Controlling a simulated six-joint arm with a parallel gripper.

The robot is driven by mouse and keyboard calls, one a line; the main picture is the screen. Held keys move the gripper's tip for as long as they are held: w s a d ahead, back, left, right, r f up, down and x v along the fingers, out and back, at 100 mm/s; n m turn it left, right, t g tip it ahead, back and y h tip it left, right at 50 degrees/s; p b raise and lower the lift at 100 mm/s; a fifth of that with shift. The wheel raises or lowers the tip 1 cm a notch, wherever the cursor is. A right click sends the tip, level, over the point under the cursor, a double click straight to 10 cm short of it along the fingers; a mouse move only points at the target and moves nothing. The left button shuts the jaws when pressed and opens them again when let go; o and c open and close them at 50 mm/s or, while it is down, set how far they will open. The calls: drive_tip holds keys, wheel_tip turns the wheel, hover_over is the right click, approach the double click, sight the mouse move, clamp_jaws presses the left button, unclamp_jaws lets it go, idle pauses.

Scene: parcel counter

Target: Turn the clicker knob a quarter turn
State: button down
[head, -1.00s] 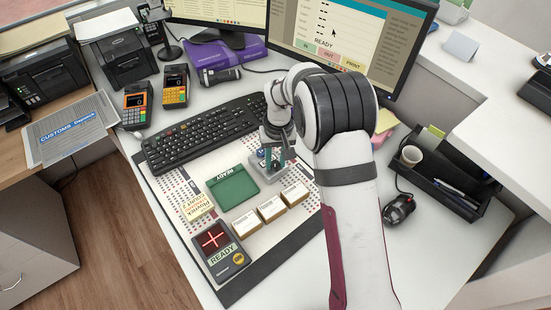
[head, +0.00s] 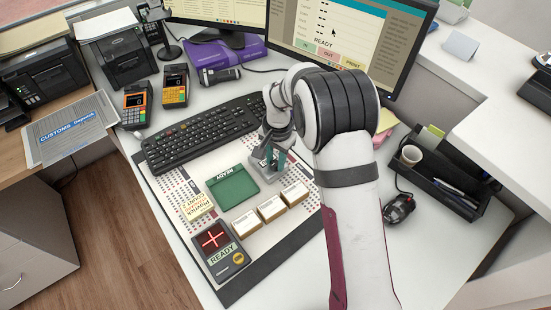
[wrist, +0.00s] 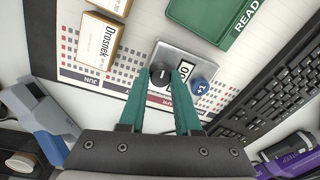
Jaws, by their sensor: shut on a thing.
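The clicker is a small grey metal box with a display window; it sits on the desk mat in the head view (head: 264,176) and in the wrist view (wrist: 196,62). Its black round knob (wrist: 161,74) carries a short white mark. A blue "+1" button (wrist: 200,88) is beside the display. My gripper (wrist: 160,78) has its two green fingers on either side of the knob and is shut on it. In the head view my gripper (head: 272,160) points down over the clicker and hides the knob.
A green "READY" pad (head: 233,187) lies just left of the clicker. Several small cartons (head: 271,208) stand in front of it. A keyboard (head: 200,135) lies behind. A dark scanner-like box (head: 222,255) with a red cross is at the mat's front left.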

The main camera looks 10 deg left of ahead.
drive_tip(key=shift+m, duration=0.4)
drive_tip(key=c, duration=0.6)
unclamp_jaws()
wheel_tip(320, 180, up, 16)
drive_tip(key=shift+s+d, duration=0.2)
drive_tip(key=shift+d, duration=0.1)
